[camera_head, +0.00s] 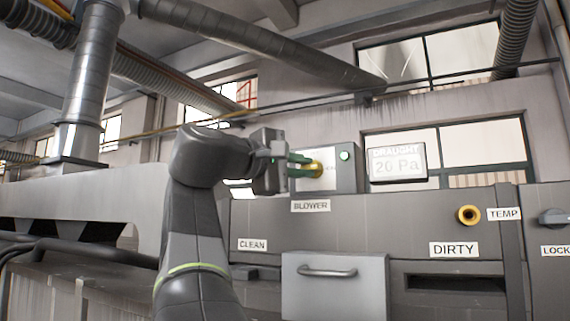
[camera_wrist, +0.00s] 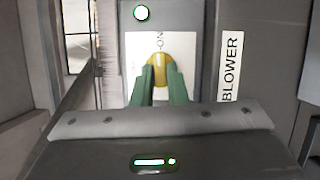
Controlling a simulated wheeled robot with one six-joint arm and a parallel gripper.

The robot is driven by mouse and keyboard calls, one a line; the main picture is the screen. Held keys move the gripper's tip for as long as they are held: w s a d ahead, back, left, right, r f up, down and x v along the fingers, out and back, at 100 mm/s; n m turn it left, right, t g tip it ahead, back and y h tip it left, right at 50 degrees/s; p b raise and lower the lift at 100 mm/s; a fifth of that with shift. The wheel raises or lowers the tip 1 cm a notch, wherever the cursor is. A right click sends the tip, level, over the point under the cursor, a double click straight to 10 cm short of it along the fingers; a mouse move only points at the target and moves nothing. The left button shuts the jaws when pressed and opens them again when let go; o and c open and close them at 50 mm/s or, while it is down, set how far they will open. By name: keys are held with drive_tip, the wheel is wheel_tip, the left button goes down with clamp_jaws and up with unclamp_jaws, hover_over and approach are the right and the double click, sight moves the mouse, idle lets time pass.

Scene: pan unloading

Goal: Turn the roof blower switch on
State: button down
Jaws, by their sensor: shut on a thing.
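The roof blower switch is a yellow knob (camera_wrist: 157,68) on a white plate of a grey box, above the BLOWER label (camera_head: 311,206). In the head view the knob (camera_head: 317,169) shows at the tips of my green fingers. My gripper (camera_wrist: 160,80) is shut on the knob, one finger on each side. In the wrist view the knob's pointer mark lines up toward the ON text (camera_wrist: 160,41). A round lamp (camera_wrist: 141,13) on the box is lit green-white; it also shows green in the head view (camera_head: 345,155).
A display (camera_head: 397,163) reading DRAUGHT 20 Pa stands right of the switch box. Below are a drawer (camera_head: 333,290) with a handle, a dark slot, a yellow ring knob (camera_head: 468,215) by TEMP, and a LOCK knob (camera_head: 554,217). Ducts run overhead.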

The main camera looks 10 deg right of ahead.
drive_tip(key=shift+m, duration=0.5)
drive_tip(key=c, duration=1.4)
unclamp_jaws()
drive_tip(key=shift+c, duration=0.2)
drive_tip(key=b+v, duration=0.1)
drive_tip(key=v, duration=1.2)
drive_tip(key=shift+s+a+r+b, duration=0.2)
drive_tip(key=shift+a+r+b, duration=0.05)
drive_tip(key=shift+a+b, duration=0.15)
drive_tip(key=shift+d, duration=0.1)
drive_tip(key=shift+p+x, duration=1.1)
drive_tip(key=shift+x, duration=5.75)
drive_tip(key=shift+f, duration=0.2)
